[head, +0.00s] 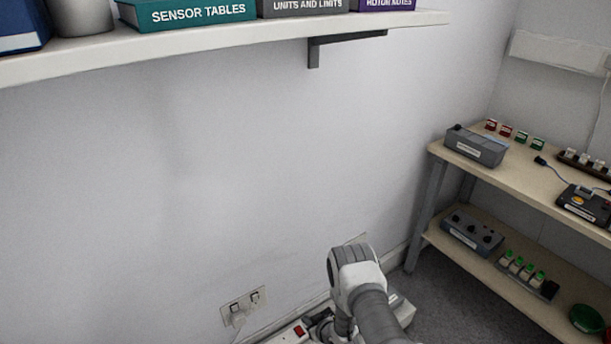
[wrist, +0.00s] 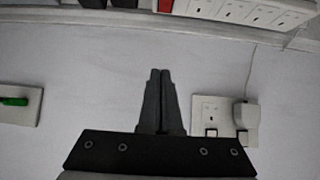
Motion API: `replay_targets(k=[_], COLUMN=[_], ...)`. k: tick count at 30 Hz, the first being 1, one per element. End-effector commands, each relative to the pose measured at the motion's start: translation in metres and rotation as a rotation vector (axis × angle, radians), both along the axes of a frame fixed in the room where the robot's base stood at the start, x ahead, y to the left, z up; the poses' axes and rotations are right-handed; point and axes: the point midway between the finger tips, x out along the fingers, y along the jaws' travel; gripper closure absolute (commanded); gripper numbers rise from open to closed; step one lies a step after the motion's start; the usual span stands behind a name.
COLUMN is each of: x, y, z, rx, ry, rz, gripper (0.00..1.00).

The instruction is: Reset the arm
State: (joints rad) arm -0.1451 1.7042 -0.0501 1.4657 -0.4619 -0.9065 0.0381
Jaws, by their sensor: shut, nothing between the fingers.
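My gripper (wrist: 160,76) shows in the wrist view with its two dark fingers together and nothing between them. It is in front of a pale wall, near a white wall socket (wrist: 218,112) with a plug in it. In the head view my arm shows at the lower middle, bent low near the wall. The gripper's fingers cannot be made out there.
A wall shelf (head: 200,42) with books runs across the top left. A two-level wooden bench (head: 520,180) with several devices stands at the right. A power strip (wrist: 240,12) with a red switch is close to the gripper. The wall between shelf and socket is bare.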

Motion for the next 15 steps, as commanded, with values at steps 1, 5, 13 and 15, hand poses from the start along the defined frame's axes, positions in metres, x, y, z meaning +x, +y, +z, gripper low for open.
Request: replay_targets(k=[1,5,13,15], x=[0.002,0.019,0.08,0.092], y=[0.0,-0.003,-0.025,-0.031], z=[0.002,0.022,0.124,0.153], rx=[-0.001,-0.016,-0.092,-0.109], ry=[-0.001,-0.005,0.002,0.008], rz=[-0.002,-0.016,-0.099,-0.125], gripper=[1.0,1.0,1.0,1.0])
